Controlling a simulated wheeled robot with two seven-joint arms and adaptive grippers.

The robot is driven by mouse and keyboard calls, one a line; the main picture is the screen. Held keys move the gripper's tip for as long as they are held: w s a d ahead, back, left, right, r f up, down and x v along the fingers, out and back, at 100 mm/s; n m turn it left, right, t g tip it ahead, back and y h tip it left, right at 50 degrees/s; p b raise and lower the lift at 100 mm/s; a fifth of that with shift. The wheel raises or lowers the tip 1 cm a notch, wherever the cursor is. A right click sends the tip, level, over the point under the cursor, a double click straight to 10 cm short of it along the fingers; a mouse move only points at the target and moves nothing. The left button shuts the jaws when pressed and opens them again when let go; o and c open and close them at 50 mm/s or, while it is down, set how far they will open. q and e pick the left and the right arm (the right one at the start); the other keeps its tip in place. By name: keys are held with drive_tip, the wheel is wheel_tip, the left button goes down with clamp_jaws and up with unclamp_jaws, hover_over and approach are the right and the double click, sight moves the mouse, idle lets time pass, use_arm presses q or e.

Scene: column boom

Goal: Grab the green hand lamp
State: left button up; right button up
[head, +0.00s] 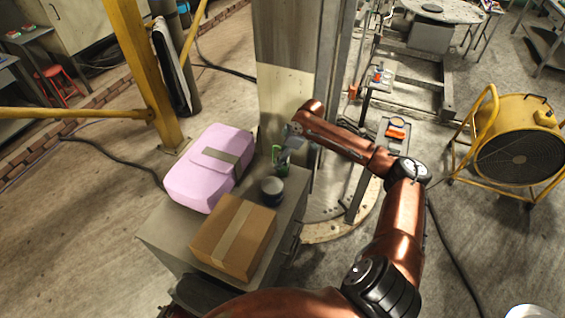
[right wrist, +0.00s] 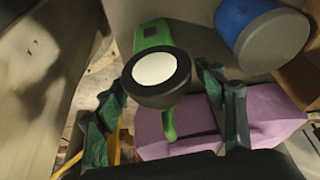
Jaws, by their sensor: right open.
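The green hand lamp (head: 277,154) stands on the grey cabinet, at its back edge near the column, partly hidden by my right gripper (head: 286,152). In the right wrist view the lamp shows its white round lens in a dark ring (right wrist: 156,74), with green parts above and below. My right gripper (right wrist: 165,100) is open, with one finger on either side of the lamp. Contact between the fingers and the lamp cannot be made out. My left gripper is not in view.
The cabinet top (head: 163,232) also holds a pink case (head: 195,184), a cardboard box (head: 219,247) and a round can (head: 271,191), which looks blue in the right wrist view (right wrist: 262,38). The column (head: 284,95) stands close behind the lamp. A yellow fan (head: 517,140) is at the right.

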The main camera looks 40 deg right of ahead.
sight(283, 172)
drive_tip(key=x, duration=0.3)
drive_tip(key=shift+w+a+f, duration=0.1)
drive_tip(key=shift+w+f, duration=0.1)
drive_tip(key=shift+f, duration=0.1)
drive_tip(key=shift+c, duration=0.4)
drive_tip(key=shift+s, duration=0.1)
drive_tip(key=c, duration=1.4)
drive_tip(key=shift+r, duration=0.1)
drive_tip(key=shift+c, duration=0.2)
